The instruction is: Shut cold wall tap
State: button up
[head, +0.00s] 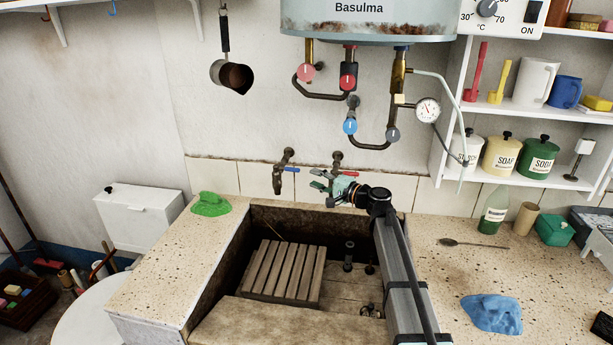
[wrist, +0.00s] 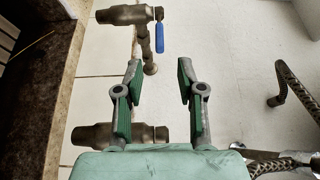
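The cold wall tap (head: 279,176) is a dark, aged metal tap on the wall behind the trough, at the left of a pair. Its blue lever (head: 292,170) points right, sideways across the tap. In the wrist view the blue lever (wrist: 160,38) lies beyond my fingertips, roughly in line with the gap between them. My gripper (head: 316,180) has green-padded fingers and is to the right of this tap, close to the second tap. In the wrist view my gripper (wrist: 158,72) is open, empty and apart from the blue lever.
The second tap (head: 338,160), with a red lever (head: 350,174), is partly hidden behind my gripper; its body (wrist: 120,135) shows beneath the left finger in the wrist view. The stone trough (head: 225,252) holds a slatted wooden rack (head: 285,270). A green cloth (head: 210,204) lies at left.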

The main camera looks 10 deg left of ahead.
jog(key=shift+s+d, duration=0.3)
jog(key=shift+d, duration=0.35)
